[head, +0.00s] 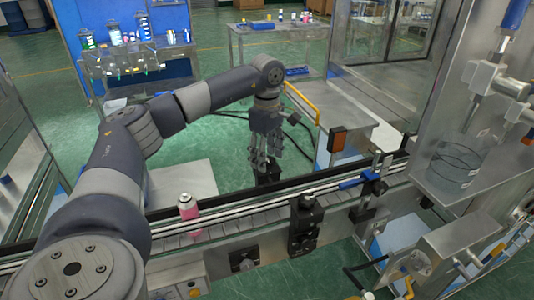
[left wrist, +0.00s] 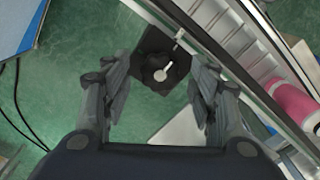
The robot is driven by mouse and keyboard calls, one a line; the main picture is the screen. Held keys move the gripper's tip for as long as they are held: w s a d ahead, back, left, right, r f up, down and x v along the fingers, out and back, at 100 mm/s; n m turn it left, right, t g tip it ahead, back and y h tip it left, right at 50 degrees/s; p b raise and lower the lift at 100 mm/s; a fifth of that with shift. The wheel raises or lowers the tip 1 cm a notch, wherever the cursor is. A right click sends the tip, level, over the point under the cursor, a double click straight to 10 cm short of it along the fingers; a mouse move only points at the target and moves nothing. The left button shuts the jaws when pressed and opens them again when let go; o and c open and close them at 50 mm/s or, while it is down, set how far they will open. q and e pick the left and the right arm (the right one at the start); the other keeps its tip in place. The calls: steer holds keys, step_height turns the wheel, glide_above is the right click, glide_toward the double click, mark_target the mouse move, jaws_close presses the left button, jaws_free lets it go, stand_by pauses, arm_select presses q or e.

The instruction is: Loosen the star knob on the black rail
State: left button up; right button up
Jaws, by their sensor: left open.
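The black star knob (left wrist: 157,72) shows in the left wrist view with a pale centre, on a dark mount beside the conveyor rail (left wrist: 215,65). In the head view the black mount (head: 268,173) stands at the far side of the black rail (head: 225,203), below my gripper; the knob's lobes are hard to make out there. My left gripper (head: 265,150) points down over it. In the left wrist view its fingers (left wrist: 160,95) are spread wide, one to each side of the knob, with nothing between them clearly touched. My right gripper is out of view.
A pink can (head: 188,207) stands on the conveyor (head: 230,219) to the left. A black clamp block (head: 305,222) is on the near side, and a blue-handled clamp (head: 362,180) is to the right. A steel cabinet (head: 345,112) with a yellow handle stands behind.

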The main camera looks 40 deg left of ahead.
arm_select(q)
steer(key=shift+c, duration=0.6)
steer(key=c, duration=1)
steer(key=shift+o, duration=0.2)
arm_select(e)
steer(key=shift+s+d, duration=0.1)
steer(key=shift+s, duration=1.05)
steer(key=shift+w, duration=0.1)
